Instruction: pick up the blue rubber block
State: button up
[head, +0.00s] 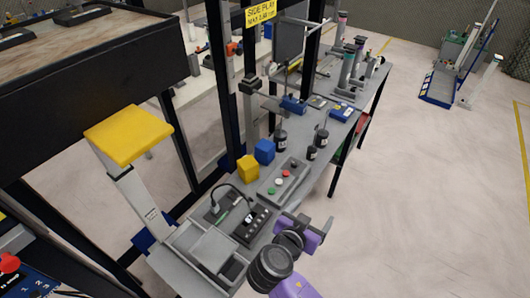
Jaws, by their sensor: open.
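The blue rubber block (265,151) is a small cube standing on the grey bench top, close behind a yellow block (248,167) in the head view. Its top and near sides show, and nothing is holding it. My gripper (309,224), grey with purple parts on my arm, is at the lower middle, over the near right edge of the bench. It is open, with nothing seen in it. It is well apart from the blue block, which lies up and to the left in the picture.
A grey control box (282,181) with coloured buttons lies between the block and my gripper. Dark cylinders (281,140) stand behind the block. A meter with a cable (246,219) and an open grey tray (199,249) are nearer.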

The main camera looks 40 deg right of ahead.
aim_at(265, 150)
jog(key=i, duration=1)
